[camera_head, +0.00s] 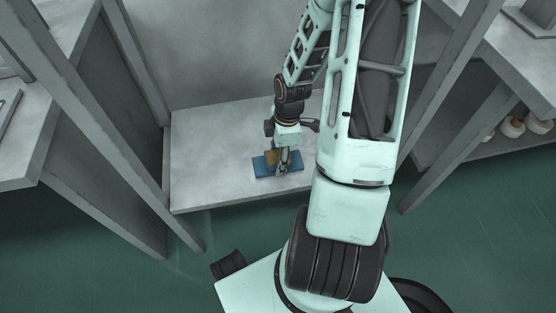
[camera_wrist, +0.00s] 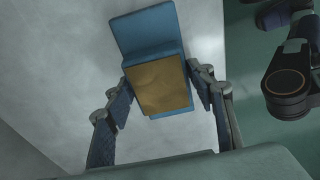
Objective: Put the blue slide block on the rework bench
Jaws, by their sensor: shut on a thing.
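The blue slide block (camera_wrist: 146,32) has a flat blue base and a tan-brown raised part; in the wrist view it lies between my fingers. My gripper (camera_wrist: 160,95) is shut on it, with a finger pad against each side. In the head view the block (camera_head: 263,169) is at the low grey bench (camera_head: 215,158), near its front edge, with my gripper (camera_head: 284,165) pointing down over it. I cannot tell whether the block's underside touches the bench top. The gripper partly hides the block in the head view.
Grey posts (camera_head: 145,195) stand left and right of the bench. A higher grey table (camera_head: 30,140) is at the left. A shelf with several pale round items (camera_head: 512,127) is at the right. The bench top is clear left of the block. Green floor (camera_head: 110,245) lies in front.

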